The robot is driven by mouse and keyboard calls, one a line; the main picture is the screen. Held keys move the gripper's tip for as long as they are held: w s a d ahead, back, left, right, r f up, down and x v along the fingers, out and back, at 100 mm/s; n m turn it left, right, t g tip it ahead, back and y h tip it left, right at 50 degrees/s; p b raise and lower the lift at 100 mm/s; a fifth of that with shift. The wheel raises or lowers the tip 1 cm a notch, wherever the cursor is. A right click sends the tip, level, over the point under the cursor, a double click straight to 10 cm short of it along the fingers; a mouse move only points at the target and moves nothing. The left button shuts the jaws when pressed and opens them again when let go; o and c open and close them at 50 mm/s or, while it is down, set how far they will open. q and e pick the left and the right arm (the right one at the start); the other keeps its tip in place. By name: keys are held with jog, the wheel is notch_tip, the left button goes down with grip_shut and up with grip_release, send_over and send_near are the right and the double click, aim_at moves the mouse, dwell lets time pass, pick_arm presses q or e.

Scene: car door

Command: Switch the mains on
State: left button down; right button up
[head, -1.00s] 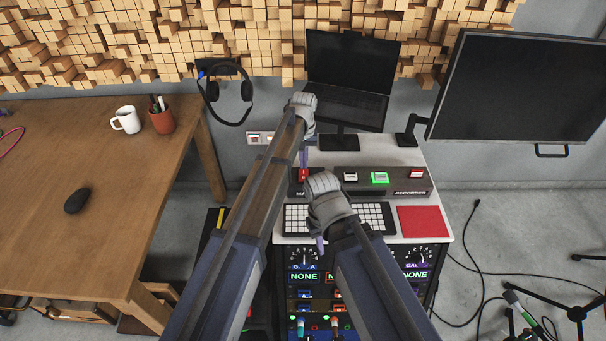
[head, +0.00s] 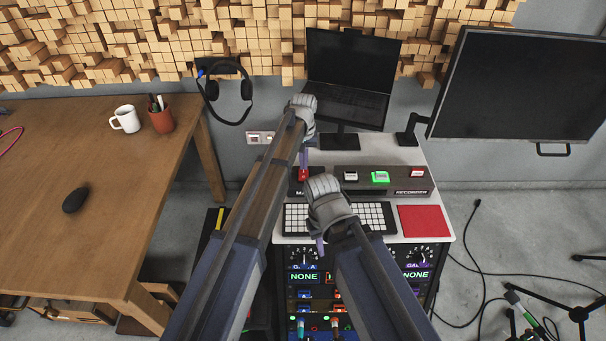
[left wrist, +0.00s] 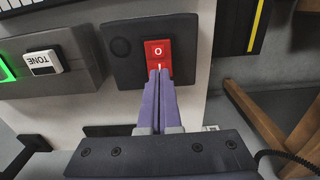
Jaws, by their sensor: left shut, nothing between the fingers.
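The mains switch is a red rocker (left wrist: 157,52) on a dark box (left wrist: 128,47), with an O mark and an I mark. In the head view the red switch (head: 303,174) sits at the left end of the white-topped console. My left gripper (left wrist: 160,75) is shut and empty. Its purple fingertips are at the I end of the rocker and cover part of it; whether they press it I cannot tell. In the head view the left gripper (head: 304,157) reaches down to the switch. My right gripper (head: 319,243) points down over the console front, its jaw opening unclear.
Beside the switch box stand a TONE button (left wrist: 43,62), a green-lit button (head: 380,177) and a RECORDER box (head: 412,186). A pad grid (head: 372,215) and red pad (head: 424,221) lie in front. A laptop (head: 346,82) stands behind, a wooden desk (head: 110,225) at left.

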pick_arm(q)
jog(key=shift+f+b, duration=0.45)
jog(key=shift+r, duration=0.1)
notch_tip(320, 180, up, 7)
jog(key=p, duration=0.7)
jog(key=shift+s, duration=0.1)
dwell(0.3)
